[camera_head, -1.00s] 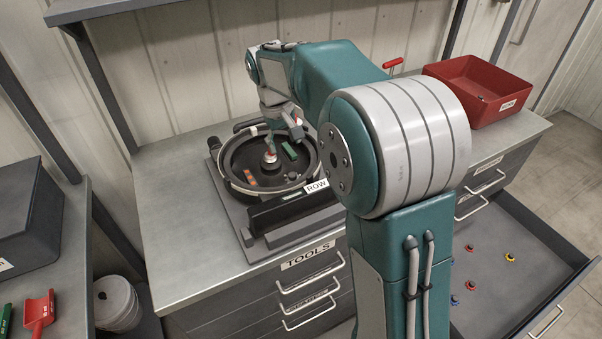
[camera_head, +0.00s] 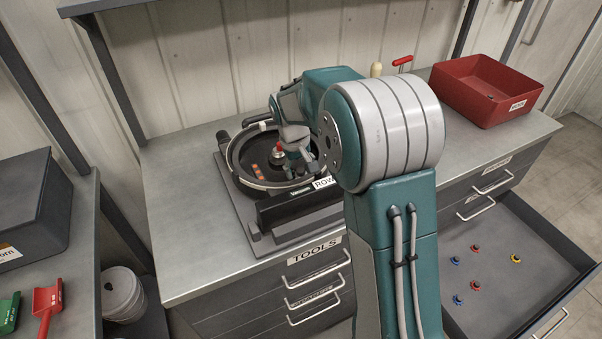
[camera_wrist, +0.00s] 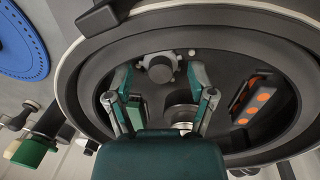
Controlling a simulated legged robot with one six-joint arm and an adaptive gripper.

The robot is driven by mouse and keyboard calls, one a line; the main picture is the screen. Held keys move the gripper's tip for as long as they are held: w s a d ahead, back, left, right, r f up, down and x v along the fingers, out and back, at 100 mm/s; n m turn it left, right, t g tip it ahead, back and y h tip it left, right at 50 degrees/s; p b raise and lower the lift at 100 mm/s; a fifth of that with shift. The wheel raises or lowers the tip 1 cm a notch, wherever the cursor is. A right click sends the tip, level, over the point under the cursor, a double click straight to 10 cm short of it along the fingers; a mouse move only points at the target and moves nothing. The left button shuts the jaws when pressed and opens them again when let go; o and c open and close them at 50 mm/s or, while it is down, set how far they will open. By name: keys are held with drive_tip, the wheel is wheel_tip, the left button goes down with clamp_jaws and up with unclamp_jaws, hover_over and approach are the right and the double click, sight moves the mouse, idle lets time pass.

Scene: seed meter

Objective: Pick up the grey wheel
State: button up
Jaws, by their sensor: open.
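In the wrist view a small grey round part with lugs, which looks like the grey wheel (camera_wrist: 159,69), sits inside the dark round housing (camera_wrist: 240,28). My gripper (camera_wrist: 161,82) is open above the housing, its two teal fingertips on either side of the grey part in the picture. I cannot tell the height gap. A silver round hub (camera_wrist: 182,115) shows nearer, partly hidden by my gripper. In the head view my gripper (camera_head: 298,152) is over the right part of the housing (camera_head: 232,160), and I cannot make out the grey wheel there.
Orange-marked block (camera_wrist: 256,103) lies at the housing's right inside, a green part (camera_wrist: 137,112) at its left. A blue perforated disc (camera_wrist: 22,45) lies outside. The head view shows a red bin (camera_head: 485,90) and an open drawer (camera_head: 500,300) with small coloured parts. The bench's left is clear.

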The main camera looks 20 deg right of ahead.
drive_tip(key=shift+a, duration=0.2)
drive_tip(key=shift+d, duration=0.2)
clamp_jaws()
